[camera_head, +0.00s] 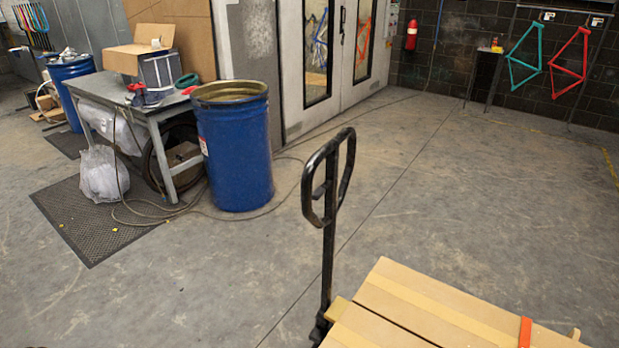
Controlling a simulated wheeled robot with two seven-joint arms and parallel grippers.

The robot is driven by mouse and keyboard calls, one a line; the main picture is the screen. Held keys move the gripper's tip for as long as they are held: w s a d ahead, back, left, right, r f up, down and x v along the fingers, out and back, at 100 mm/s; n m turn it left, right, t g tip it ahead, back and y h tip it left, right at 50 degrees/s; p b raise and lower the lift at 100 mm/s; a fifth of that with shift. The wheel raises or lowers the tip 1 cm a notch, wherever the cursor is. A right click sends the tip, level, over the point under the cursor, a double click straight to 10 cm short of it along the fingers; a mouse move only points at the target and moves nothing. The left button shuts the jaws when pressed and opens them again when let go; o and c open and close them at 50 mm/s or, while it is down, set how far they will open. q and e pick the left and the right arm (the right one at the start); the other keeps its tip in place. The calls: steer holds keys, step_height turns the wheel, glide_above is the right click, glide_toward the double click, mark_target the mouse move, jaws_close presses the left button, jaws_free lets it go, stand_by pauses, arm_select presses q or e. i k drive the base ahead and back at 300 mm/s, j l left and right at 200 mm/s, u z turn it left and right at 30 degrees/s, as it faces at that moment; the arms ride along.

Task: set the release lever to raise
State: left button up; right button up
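A black pallet-jack handle (327,250) stands upright near the middle of the head view, with a closed loop grip (350,165) at its top. A small dark lever (320,190) shows inside the loop, beside the shaft; it looks like the release lever, but its setting cannot be told. The foot of the handle meets dark metal parts (320,328) beside a wooden load. Neither of my grippers is in view, and nothing touches the handle.
A pale wooden crate or plank stack (430,308) with an orange strap (525,332) fills the lower right. A blue drum (236,150), workbench (150,110) and floor mat (85,215) stand left. Cables (150,215) lie on the floor. Floor around the handle is mostly clear.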

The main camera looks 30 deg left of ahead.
mark_target(319, 192)
steer(key=j+z, duration=0.15)
steer(key=j, duration=0.4)
steer(key=j+z, duration=0.1)
steer(key=j, duration=0.5)
steer(key=j+z, duration=0.15)
steer(key=j, duration=0.4)
steer(key=j+z, duration=0.15)
steer(key=j, duration=0.4)
steer(key=k+j+z, duration=0.1)
steer(key=j, duration=0.45)
steer(key=k+j+z, duration=0.15)
steer(key=j, duration=0.45)
